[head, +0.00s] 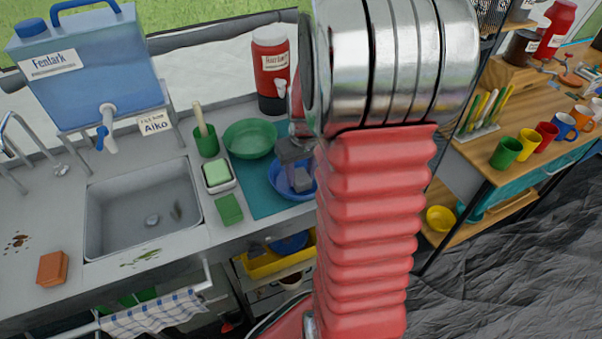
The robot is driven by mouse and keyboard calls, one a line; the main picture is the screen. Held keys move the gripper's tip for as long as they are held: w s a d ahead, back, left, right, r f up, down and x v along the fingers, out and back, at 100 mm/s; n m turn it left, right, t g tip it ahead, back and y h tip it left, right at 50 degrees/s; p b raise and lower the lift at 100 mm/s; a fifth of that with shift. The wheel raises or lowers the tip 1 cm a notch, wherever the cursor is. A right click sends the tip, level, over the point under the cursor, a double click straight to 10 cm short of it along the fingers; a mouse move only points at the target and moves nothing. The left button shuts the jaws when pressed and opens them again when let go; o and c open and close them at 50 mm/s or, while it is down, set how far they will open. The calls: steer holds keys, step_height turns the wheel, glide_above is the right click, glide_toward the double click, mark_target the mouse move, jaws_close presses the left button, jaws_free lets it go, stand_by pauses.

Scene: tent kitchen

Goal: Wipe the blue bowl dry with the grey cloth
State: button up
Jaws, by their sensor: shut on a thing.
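The blue bowl (279,183) sits on a teal mat (258,199) on the counter, right of the sink. My gripper (297,168) reaches down into the bowl from above. It is shut on the grey cloth (302,181), a small grey piece low between the jaws, inside the bowl's outline. I cannot tell whether the cloth touches the bowl's inner surface. My own arm hides the right part of the bowl and mat.
A green bowl (250,139) stands just behind the blue bowl. A green sponge in a dish (218,176), a green block (229,209) and a green cup with a brush (205,141) stand left. A red dispenser (271,80) stands behind. The sink (148,217) is further left.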

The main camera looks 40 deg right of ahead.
steer(key=shift+s+d+f, duration=0.1)
steer(key=shift+s+d, duration=0.1)
steer(key=shift+d, duration=0.7)
steer(key=shift+s+d, duration=0.2)
steer(key=shift+d, duration=0.7)
step_height(320, 180, up, 6)
stand_by(0.4)
step_height(320, 180, up, 3)
stand_by(0.4)
stand_by(0.4)
